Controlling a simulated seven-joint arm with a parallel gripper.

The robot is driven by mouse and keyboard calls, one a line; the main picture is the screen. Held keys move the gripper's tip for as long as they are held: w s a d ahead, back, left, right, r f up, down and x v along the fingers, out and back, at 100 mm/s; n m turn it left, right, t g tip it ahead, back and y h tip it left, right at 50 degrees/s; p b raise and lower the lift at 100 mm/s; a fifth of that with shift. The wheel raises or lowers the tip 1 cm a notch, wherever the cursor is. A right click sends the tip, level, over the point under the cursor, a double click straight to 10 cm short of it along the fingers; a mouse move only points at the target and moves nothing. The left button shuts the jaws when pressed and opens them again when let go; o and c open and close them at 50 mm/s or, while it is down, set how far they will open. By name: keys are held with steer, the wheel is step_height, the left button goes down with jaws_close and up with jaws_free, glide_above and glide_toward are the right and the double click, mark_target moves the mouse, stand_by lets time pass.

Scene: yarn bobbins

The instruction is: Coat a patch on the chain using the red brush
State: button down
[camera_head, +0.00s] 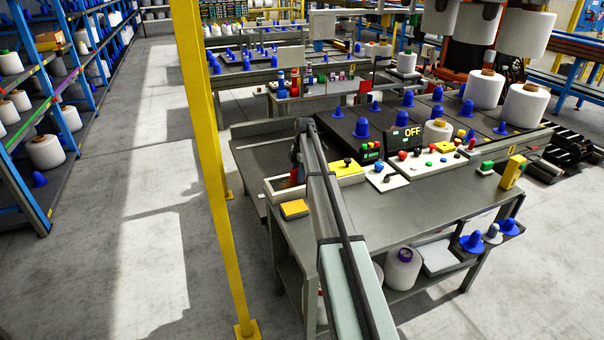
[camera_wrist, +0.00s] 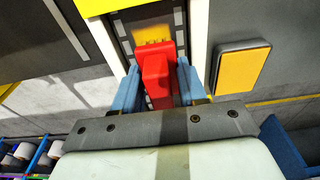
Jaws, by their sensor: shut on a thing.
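My gripper (camera_wrist: 155,85) has blue fingers and is shut on the red brush (camera_wrist: 157,75), seen from behind in the wrist view. A yellow area (camera_wrist: 152,34) shows just beyond the brush; I cannot tell if it is bristles or coating. Beyond it runs a dark strip (camera_wrist: 122,28) with light dashes between pale rails, which may be the chain. Whether the brush touches it is unclear. In the head view my gripper (camera_head: 297,172) is low at the table's left end, partly hidden by my arm, with a bit of red showing.
A yellow-orange pad (camera_wrist: 240,72) lies right of the brush; a yellow block (camera_head: 294,209) lies on the workbench (camera_head: 420,205). Control panels with coloured buttons (camera_head: 425,160) line the bench's back. A yellow post (camera_head: 215,150) stands left. The bench's front is clear.

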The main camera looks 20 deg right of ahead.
mark_target(289, 177)
steer(key=shift+a+f, duration=0.15)
steer(key=shift+a, duration=1.8)
steer(key=shift+a+f, duration=0.1)
steer(key=shift+a, duration=1.8)
steer(key=shift+w, duration=0.3)
steer(key=shift+d+r, duration=0.15)
steer(key=shift+d, duration=0.85)
steer(key=shift+d+r, duration=0.1)
steer(key=shift+d, duration=0.85)
steer(key=shift+d+f, duration=0.15)
steer(key=shift+d, duration=3.85)
steer(key=shift+a, duration=2.05)
steer(key=shift+a+f, duration=0.1)
steer(key=shift+a, duration=3.85)
